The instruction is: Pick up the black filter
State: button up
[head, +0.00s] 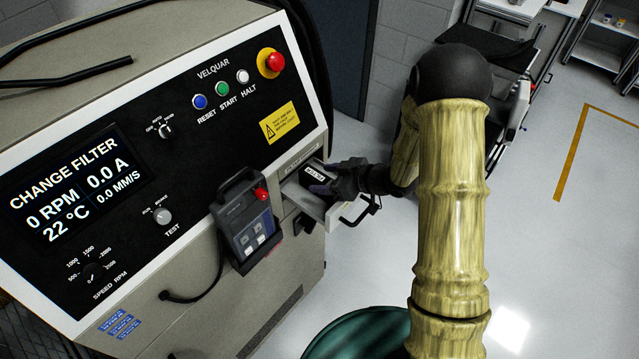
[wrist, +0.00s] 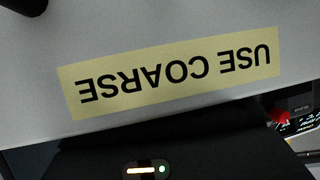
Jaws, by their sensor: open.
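In the head view, the black filter (head: 312,171), with a white label, lies in a pulled-out light grey drawer (head: 299,197) on the front of the machine. My dark gripper (head: 331,180) is open at the drawer, reaching in from the right, right beside the filter. It partly hides the filter and the drawer. Whether the fingers touch the filter cannot be told. The wrist view shows a pale surface with a yellow "USE COARSE" label (wrist: 175,73), upside down. I cannot make out the filter or the fingertips there.
The machine's screen (head: 68,185) reads "CHANGE FILTER" and 0 RPM. A hand-held control box (head: 248,225) with a red button hangs left of the drawer. The drawer's handle (head: 354,211) sticks out at the front. A dark green round object (head: 360,335) stands below. Floor at right is clear.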

aim_at(328, 181)
jog(key=c, duration=1.2)
jog(key=shift+d+r, duration=0.1)
jog(key=shift+s+r+b, duration=0.1)
jog(key=shift+r+b, duration=0.05)
jog(key=shift+b, duration=0.25)
notch_tip(328, 181, up, 11)
jog(key=s+d+b, duration=0.1)
jog(key=s+d, duration=0.3)
jog(key=d, duration=0.1)
jog(key=s+d+b, duration=0.1)
jog(key=s+d, duration=0.3)
jog(key=d, duration=0.1)
jog(key=s+d+b, duration=0.1)
jog(key=s+d, duration=0.3)
jog(key=d, duration=0.1)
jog(key=shift+s+d+b, duration=0.1)
jog(key=shift+d+b, duration=0.2)
jog(key=shift+b, duration=0.05)
